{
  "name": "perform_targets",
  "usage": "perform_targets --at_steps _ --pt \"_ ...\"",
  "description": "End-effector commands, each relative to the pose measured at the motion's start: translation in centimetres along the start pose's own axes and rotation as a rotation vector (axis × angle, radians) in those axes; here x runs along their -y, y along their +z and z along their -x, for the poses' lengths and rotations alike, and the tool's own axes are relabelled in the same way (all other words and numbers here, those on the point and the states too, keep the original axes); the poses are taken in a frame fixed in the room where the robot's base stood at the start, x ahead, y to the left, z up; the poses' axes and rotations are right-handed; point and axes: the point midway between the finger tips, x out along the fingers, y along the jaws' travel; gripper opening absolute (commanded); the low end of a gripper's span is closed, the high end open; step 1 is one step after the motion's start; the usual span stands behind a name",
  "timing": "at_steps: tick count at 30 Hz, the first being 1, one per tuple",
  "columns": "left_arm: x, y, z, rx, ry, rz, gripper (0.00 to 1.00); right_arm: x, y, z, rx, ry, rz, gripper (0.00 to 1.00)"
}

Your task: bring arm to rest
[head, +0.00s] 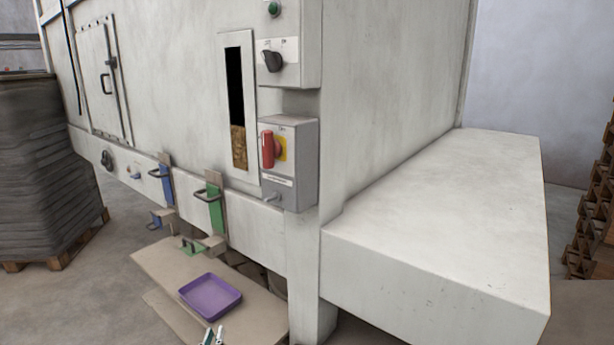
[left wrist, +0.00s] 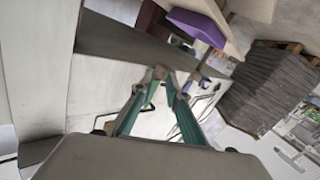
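My left gripper (head: 213,338) shows only its fingertips at the bottom edge of the head view, with a small gap between them. In the left wrist view my left gripper (left wrist: 162,84) has two green-sided fingers that lean toward each other at the tips. I see nothing held between them. The fingertips are in front of the purple tray (head: 210,296) in the head view and look apart from it. The left arm itself is hidden below the frame. My right gripper is in neither view.
The pale machine (head: 390,70) fills the middle, with a grey switch box (head: 299,150) and red handle (head: 267,150). Blue (head: 167,185) and green (head: 216,215) handled brackets are on its lower edge. A white block (head: 440,220) juts out right. A wrapped pallet stack (head: 45,170) stands left.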

Motion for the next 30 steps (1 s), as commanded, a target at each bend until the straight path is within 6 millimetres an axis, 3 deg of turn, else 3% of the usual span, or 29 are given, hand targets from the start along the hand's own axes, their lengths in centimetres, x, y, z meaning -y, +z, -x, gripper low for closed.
perform_targets --at_steps 1,3,9,12,16,18,22,30 --pt "-0.1 1.7 2.7 0.039 0.037 -0.041 0.15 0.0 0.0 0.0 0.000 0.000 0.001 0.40" --pt "-0.6 3.7 6.1 0.093 0.089 -0.097 0.15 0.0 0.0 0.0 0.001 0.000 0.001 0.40" --pt "-1.5 8.6 16.9 0.274 0.204 -0.249 0.15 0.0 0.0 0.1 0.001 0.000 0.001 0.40" --pt "-1.6 10.1 22.4 0.364 0.240 -0.321 0.15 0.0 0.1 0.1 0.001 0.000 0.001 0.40" --pt "-1.3 11.1 28.3 0.461 0.261 -0.395 0.15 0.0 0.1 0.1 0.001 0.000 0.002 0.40" --pt "-1.2 11.1 30.4 0.496 0.265 -0.423 0.15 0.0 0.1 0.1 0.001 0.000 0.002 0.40" --pt "-1.0 11.1 32.7 0.534 0.266 -0.455 0.15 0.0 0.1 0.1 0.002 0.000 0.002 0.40" --pt "-0.9 11.1 33.2 0.543 0.265 -0.461 0.15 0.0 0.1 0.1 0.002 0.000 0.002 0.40"
